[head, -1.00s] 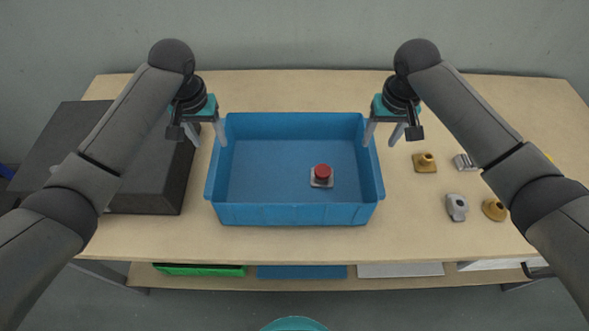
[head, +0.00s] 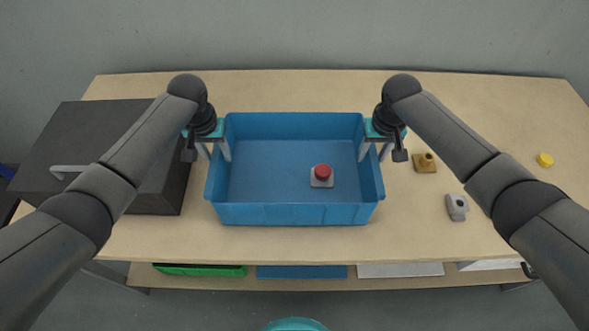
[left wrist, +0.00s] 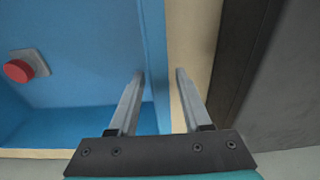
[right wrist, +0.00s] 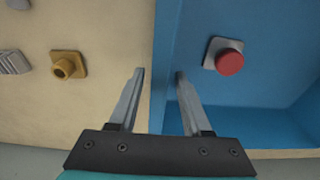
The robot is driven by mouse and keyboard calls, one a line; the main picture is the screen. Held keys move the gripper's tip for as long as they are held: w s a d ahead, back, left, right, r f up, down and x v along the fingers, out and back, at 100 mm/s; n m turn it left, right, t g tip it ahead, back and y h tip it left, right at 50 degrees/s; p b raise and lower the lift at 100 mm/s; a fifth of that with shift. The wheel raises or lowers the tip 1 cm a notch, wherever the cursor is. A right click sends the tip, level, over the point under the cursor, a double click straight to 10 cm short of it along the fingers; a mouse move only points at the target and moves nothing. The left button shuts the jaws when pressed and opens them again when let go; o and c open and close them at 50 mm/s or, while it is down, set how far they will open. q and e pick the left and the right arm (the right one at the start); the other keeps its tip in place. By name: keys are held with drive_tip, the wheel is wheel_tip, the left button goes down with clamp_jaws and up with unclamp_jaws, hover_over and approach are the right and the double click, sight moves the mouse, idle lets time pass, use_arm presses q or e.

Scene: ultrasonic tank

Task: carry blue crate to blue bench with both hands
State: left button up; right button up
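The blue crate (head: 290,215) stands on the wooden bench with a red button on a grey base (head: 322,175) inside it. My left gripper (head: 216,156) is open at the crate's left wall; in the left wrist view its fingers (left wrist: 158,75) straddle that wall (left wrist: 154,50), one inside and one outside. My right gripper (head: 372,156) is open at the right wall; in the right wrist view its fingers (right wrist: 159,75) are on either side of that wall (right wrist: 165,45). Neither is closed on it. I cannot make out a blue bench.
A dark box with a handle (head: 90,140) stands close left of the crate. Brass and grey parts (head: 425,163) (head: 457,207) and a yellow piece (head: 545,160) lie to the right. Green, blue and pale items sit on the shelf below (head: 200,270). The bench front is clear.

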use_arm(q)
clamp_jaws()
use_arm(e)
clamp_jaws()
use_arm(q)
drive_tip(key=shift+w+r, duration=0.1)
use_arm(e)
drive_tip(key=shift+w+r, duration=0.1)
idle(0.7)
